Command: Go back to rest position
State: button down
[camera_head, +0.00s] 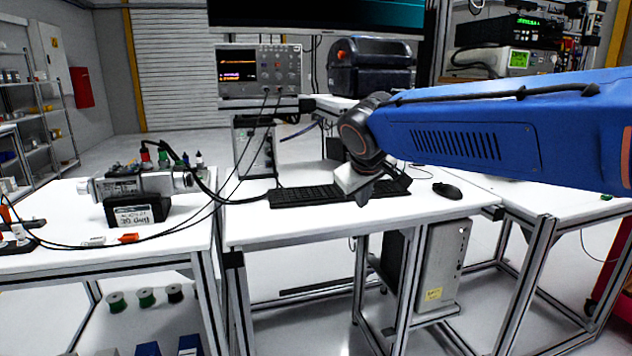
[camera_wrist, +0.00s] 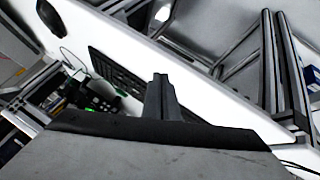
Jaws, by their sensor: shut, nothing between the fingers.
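My gripper (camera_head: 362,194) hangs at the end of my blue arm, above the white middle table (camera_head: 300,222), in front of the black keyboard (camera_head: 305,196). Its fingers are together with nothing between them. In the wrist view my gripper (camera_wrist: 160,82) points out over the table, with the keyboard (camera_wrist: 112,70) to its left. How far the fingertips are above the table top is hard to tell.
A servo motor assembly (camera_head: 135,185) with cables stands on the left table. A mouse (camera_head: 447,190) lies right of the keyboard. An oscilloscope (camera_head: 259,70) and a dark case (camera_head: 370,67) stand behind. A computer tower (camera_head: 440,265) is under the table.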

jog(key=s+d+f+m+g, duration=0.1)
jog(key=s+d+f+m, duration=0.1)
jog(key=s+d+f, duration=0.35)
jog(key=s+d+f+m+g, duration=0.1)
jog(key=s+d+f, duration=0.1)
jog(key=s+d, duration=0.65)
jog(key=s+d+f+m, duration=0.1)
jog(key=s+d+f, duration=0.1)
jog(key=s+f, duration=0.3)
jog(key=s+d+f+m+g+y, duration=0.1)
jog(key=s+d+f+m, duration=0.1)
jog(key=s+f, duration=0.4)
jog(key=s, duration=0.5)
jog(key=shift+s, duration=0.4)
